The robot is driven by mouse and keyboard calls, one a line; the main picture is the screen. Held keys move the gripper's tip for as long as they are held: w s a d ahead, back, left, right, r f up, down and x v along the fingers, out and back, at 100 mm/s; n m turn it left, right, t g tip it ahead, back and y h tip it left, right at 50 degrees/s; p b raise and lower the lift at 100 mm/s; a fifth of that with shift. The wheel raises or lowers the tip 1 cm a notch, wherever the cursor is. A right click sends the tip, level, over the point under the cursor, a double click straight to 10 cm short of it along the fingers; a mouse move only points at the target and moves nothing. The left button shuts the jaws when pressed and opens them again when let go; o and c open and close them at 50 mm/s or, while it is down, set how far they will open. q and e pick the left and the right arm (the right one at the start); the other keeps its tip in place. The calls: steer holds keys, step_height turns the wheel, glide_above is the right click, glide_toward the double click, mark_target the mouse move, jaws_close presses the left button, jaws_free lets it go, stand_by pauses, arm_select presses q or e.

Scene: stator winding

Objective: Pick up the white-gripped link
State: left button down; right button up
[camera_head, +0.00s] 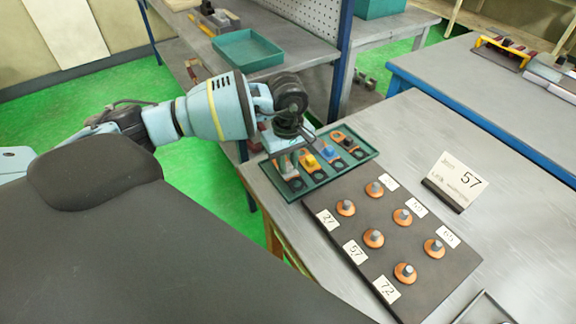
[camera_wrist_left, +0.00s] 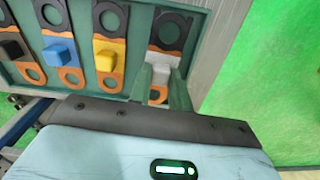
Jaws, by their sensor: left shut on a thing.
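The white-gripped link (camera_wrist_left: 161,72) is an orange strip with a dark ring at one end and a white block in the middle. My left gripper (camera_wrist_left: 160,82) is shut on its white block, one finger on each side; this gripper also shows over the tray in the head view (camera_head: 289,162). The link lies in line with the others in the green tray (camera_head: 336,181); I cannot tell whether it is clear of the tray floor. Links with yellow (camera_wrist_left: 108,54), blue (camera_wrist_left: 60,51) and black (camera_wrist_left: 13,50) grips lie beside it. My right gripper is out of view.
A dark board (camera_head: 452,272) with several orange-based pegs and number labels lies in front of the tray. A green bin (camera_head: 247,51) sits on the bench behind.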

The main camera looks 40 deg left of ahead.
arm_select(q)
steer(key=shift+s+r, duration=0.25)
steer(key=shift+r, duration=0.25)
steer(key=shift+s+r, duration=0.2)
steer(key=shift+r, duration=0.3)
steer(key=s+d+r+b, duration=0.1)
steer(key=s+d, duration=0.1)
steer(key=s, duration=1.3)
steer(key=shift+d+r, duration=0.2)
steer(key=shift+d, duration=0.05)
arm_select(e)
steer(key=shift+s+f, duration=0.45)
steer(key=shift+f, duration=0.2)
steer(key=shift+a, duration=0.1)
arm_select(q)
steer(key=shift+w, duration=0.1)
